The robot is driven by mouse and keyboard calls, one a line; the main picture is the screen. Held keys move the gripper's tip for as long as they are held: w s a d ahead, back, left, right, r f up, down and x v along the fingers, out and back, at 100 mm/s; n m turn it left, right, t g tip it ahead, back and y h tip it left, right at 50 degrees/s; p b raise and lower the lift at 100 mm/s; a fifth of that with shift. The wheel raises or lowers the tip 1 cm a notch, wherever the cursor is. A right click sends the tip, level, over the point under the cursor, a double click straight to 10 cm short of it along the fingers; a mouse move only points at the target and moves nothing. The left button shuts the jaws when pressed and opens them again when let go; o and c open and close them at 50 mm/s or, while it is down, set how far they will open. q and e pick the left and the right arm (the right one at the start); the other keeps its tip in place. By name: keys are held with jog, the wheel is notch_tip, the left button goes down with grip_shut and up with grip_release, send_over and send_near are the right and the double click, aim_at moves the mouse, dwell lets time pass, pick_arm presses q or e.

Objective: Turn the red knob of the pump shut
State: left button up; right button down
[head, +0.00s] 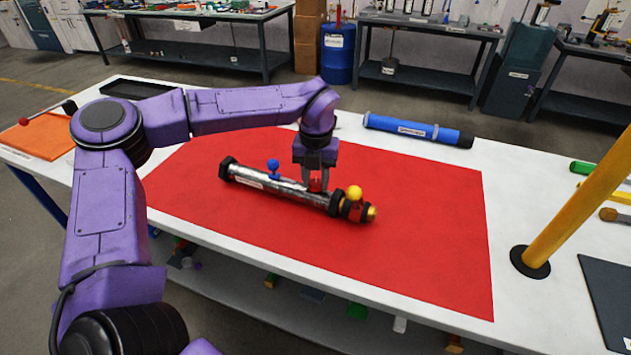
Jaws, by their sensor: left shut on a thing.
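The pump (285,190) is a silver tube with black end collars, lying slantwise on a red mat (420,200). A blue knob (273,166) stands on its left part and a yellow knob (354,192) near its right end. The red knob (317,184) sits between them on top of the tube. My left gripper (316,180) comes down from above and is shut on the red knob, with its fingers hiding part of it. My right gripper is not in view.
A blue tube (415,130) lies behind the mat. A yellow post (580,200) rises from the table at the right. A black tray (140,89) and an orange board (40,135) lie at the left. The mat around the pump is clear.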

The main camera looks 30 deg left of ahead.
aim_at(315, 182)
pick_arm(q)
jog(key=n+b, duration=0.3)
jog(key=n, duration=0.2)
jog(key=shift+f, duration=0.15)
jog(key=shift+n+b, duration=1.25)
jog(key=shift+n, duration=0.45)
jog(key=shift+r, duration=0.2)
jog(key=o, duration=1)
jog(key=shift+o, duration=0.2)
notch_tip(315, 182, up, 11)
jog(key=shift+f, duration=0.2)
